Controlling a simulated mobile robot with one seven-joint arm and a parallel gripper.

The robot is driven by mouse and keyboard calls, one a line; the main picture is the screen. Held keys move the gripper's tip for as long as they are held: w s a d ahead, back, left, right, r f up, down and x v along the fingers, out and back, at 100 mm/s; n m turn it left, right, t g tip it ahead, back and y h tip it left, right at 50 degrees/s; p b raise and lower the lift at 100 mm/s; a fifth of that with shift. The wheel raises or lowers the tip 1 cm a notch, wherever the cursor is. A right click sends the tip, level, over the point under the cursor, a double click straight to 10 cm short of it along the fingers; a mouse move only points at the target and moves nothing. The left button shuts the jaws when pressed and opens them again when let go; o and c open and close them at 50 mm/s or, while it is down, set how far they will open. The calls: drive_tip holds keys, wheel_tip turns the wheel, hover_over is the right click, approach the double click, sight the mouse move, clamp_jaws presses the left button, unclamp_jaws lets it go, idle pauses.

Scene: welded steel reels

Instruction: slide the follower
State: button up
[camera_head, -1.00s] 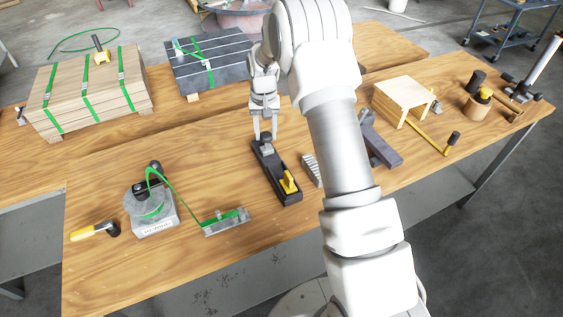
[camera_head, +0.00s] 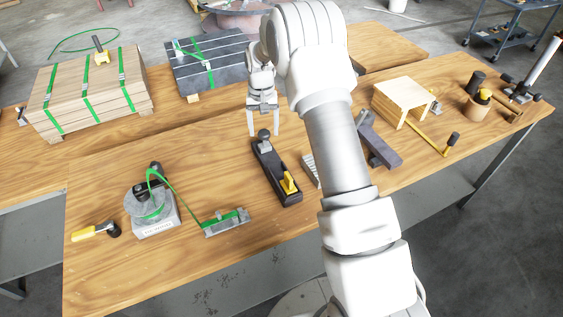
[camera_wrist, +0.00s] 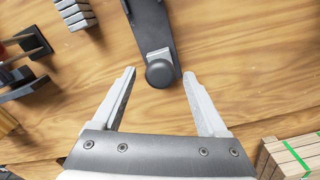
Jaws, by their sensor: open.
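A long dark track (camera_head: 268,160) lies on the wooden bench, with a yellow piece (camera_head: 289,184) at its near end. At its far end is a grey block with a dark round knob (camera_head: 264,134); I cannot tell for sure which piece is the follower. My gripper (camera_head: 263,131) is open at that far end, one finger on each side of the knob. In the wrist view the knob (camera_wrist: 160,73) lies between the open fingertips (camera_wrist: 159,77), with gaps on both sides. The yellow piece is out of the wrist view.
A stepped grey block (camera_head: 310,168) sits close to the right of the track, partly behind my arm. A dark angled bar (camera_head: 380,150) and a wooden stand (camera_head: 400,95) are farther right.

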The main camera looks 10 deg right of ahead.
sight(264, 132)
drive_tip(key=shift+r+p, duration=1.6)
drive_tip(key=shift+r, duration=1.55)
drive_tip(key=shift+r, duration=0.15)
drive_tip(key=s+d+r+n+t, duration=0.1)
drive_tip(key=s+r, duration=0.6)
drive_tip(key=r, duration=0.3)
drive_tip(key=s+r+t, duration=0.2)
drive_tip(key=s+r, duration=0.5)
drive_tip(key=r, duration=0.3)
drive_tip(key=s+d+r+n+t, duration=0.1)
drive_tip(key=s+r+t, duration=0.1)
drive_tip(key=s, duration=2)
drive_tip(key=shift+s+d+r+t, duration=0.2)
drive_tip(key=shift+s+r+t, duration=0.1)
drive_tip(key=shift+r, duration=0.15)
